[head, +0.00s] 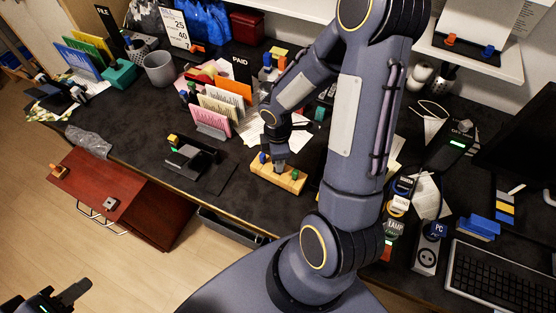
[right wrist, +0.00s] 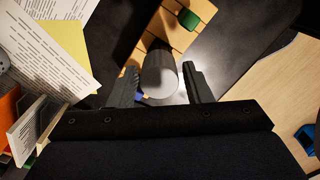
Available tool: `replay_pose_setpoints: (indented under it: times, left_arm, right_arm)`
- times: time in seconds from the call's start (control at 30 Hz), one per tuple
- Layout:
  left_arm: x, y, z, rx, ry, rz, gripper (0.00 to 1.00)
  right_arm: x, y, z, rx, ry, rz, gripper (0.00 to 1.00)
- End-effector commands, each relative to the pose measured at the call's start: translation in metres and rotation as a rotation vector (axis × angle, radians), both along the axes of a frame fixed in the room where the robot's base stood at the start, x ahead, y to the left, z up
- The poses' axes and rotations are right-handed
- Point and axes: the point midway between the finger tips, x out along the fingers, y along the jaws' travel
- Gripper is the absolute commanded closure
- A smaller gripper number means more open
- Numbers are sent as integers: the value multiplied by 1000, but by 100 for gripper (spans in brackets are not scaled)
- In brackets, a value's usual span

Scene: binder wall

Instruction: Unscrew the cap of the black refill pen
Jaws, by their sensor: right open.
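A wooden block (head: 264,177) with short coloured caps on it lies near the front of the dark desk; it also shows in the right wrist view (right wrist: 182,42). My right gripper (head: 281,165) is over the block. In the right wrist view my right gripper (right wrist: 160,88) is open, with a grey cylinder (right wrist: 160,74) between its fingers. The cylinder seems to stand in the block; I cannot tell whether the fingers touch it or whether it is the black pen. A green cap (right wrist: 188,19) is beyond it. My left gripper (head: 72,294) is at the lower left, away from the desk; its opening is unclear.
Upright folders with a PAID sign (head: 241,64) stand behind the block. A black device (head: 190,160) is to its left. A red-brown cabinet (head: 100,190) stands at the left. A keyboard (head: 500,280) and power strip (head: 427,254) are at the right.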

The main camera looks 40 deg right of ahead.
Motion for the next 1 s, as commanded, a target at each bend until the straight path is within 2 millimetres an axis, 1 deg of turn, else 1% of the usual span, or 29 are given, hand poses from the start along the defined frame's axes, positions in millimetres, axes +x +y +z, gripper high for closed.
replay_pose_setpoints:
  times: [0.03, 0.13, 0.2, 0.3, 0.37, 0.53, 0.73, 0.9, 1.0]
  left_arm:
    - [0, 0, -7, 0, 0, 0, 64]
    - [0, 0, -15, 0, 0, 0, 64]
    - [0, 0, -23, 0, 0, 0, 64]
    - [0, 0, -28, 0, 0, 0, 64]
    - [0, 0, -30, 0, 0, 0, 64]
    - [0, 0, -45, 0, 0, 0, 64]
    - [0, 0, -51, 0, 0, 0, 64]
    - [0, 0, -59, 0, 0, 0, 64]
    - [0, 0, -59, 0, 0, 0, 64]
  right_arm:
    - [1, 0, -3, -2, -3, -46, 55]
    - [1, 0, -4, -1, -3, -158, 55]
    - [2, 0, -5, -2, -5, -272, 55]
    - [2, 0, -2, -1, -3, -394, 55]
    - [1, -1, -2, 0, -2, -441, 55]
    - [2, -1, -3, 1, -4, -674, 55]
    - [2, -1, -2, 1, -2, -862, 55]
    - [2, -2, -1, 0, -1, -1090, 55]
    - [2, -2, 0, 0, -1, -1146, 55]
